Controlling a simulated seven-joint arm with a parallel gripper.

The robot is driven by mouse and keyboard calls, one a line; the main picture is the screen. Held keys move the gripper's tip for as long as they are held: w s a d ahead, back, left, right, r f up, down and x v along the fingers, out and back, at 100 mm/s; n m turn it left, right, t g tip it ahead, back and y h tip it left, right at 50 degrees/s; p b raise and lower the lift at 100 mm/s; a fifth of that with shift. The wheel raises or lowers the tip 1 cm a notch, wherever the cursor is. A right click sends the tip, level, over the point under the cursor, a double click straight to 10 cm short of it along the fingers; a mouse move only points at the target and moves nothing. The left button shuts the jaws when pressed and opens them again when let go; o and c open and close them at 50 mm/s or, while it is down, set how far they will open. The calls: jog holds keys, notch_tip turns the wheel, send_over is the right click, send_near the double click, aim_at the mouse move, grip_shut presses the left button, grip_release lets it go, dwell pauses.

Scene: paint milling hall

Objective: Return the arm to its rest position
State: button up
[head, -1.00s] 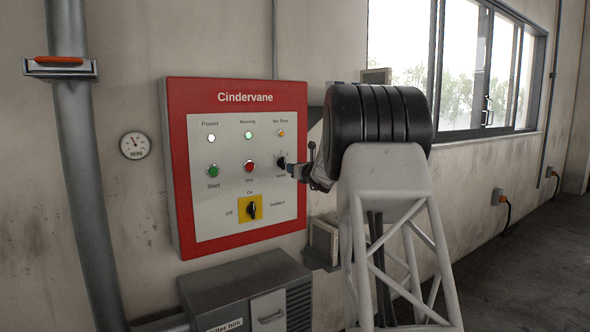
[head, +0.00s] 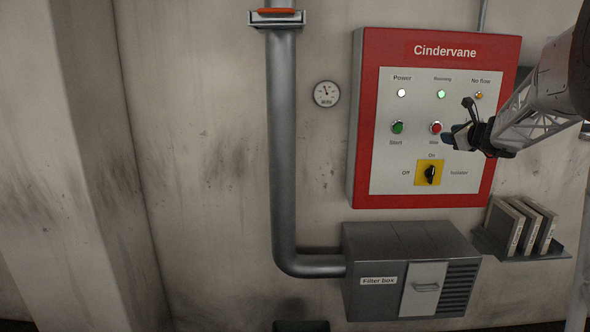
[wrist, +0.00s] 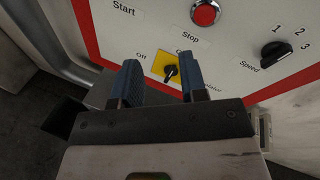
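My gripper (head: 450,139) is in front of the Cindervane control panel (head: 357,165), just right of the red Stop button (head: 435,127), and covers the speed knob in the head view. In the wrist view, my gripper (wrist: 160,84) has its two blue-grey fingers apart with nothing between them. The yellow-backed isolator switch (wrist: 171,72) shows beyond the gap, its black handle toward On. The black speed knob (wrist: 275,53) is at the right of the wrist view, clear of the fingers. My arm reaches in from the right of the head view.
A grey filter box (head: 375,290) is below the panel, with a shelf of binders (head: 520,228) to its right. A grey pipe (head: 283,150) and a gauge (head: 326,94) are on the left. The green Start button (head: 397,127) is on the panel. The wall further left is bare.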

jog(key=s+a+f+n+g+y, duration=0.15)
jog(key=s+a+n+g, duration=0.4)
jog(key=s+a, duration=0.75)
jog(key=s+a+f+n+g, duration=0.3)
jog(key=s+a+n, duration=0.6)
jog(key=s+a, duration=0.5)
jog(key=s+a+f+n+g+h, duration=0.1)
jog(key=s+f+n, duration=0.3)
jog(key=s, duration=0.6)
jog(key=s+a+f+n+g+h, duration=0.1)
jog(key=s+a+f+n+h, duration=0.1)
jog(key=s, duration=0.9)
jog(key=s+a+f+n+g+h, duration=0.1)
jog(key=s+f+n+g+h, duration=0.1)
jog(key=s+f+n, duration=0.5)
jog(key=s+h, duration=0.1)
jog(key=s, duration=0.2)
jog(key=shift+s+a+f, duration=0.2)
jog(key=shift+s+f, duration=0.05)
jog(key=shift+f, duration=0.05)
